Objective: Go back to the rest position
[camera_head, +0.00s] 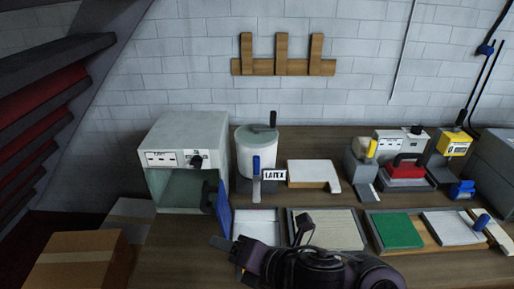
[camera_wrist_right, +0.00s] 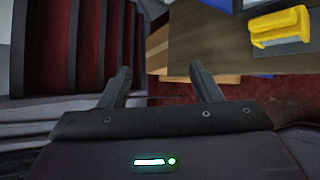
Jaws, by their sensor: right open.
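My right gripper (camera_head: 228,250) is near the front edge of the wooden bench (camera_head: 185,255), at the front of the blue-edged tray, with its arm crossing the bottom of the head view. In the right wrist view its two fingers (camera_wrist_right: 161,75) stand apart with nothing between them. My left gripper does not show in either view.
Trays with a green pad (camera_head: 397,230) lie to the right. Cardboard boxes (camera_head: 80,262) stand at left. A yellow block (camera_wrist_right: 280,27) shows in the wrist view.

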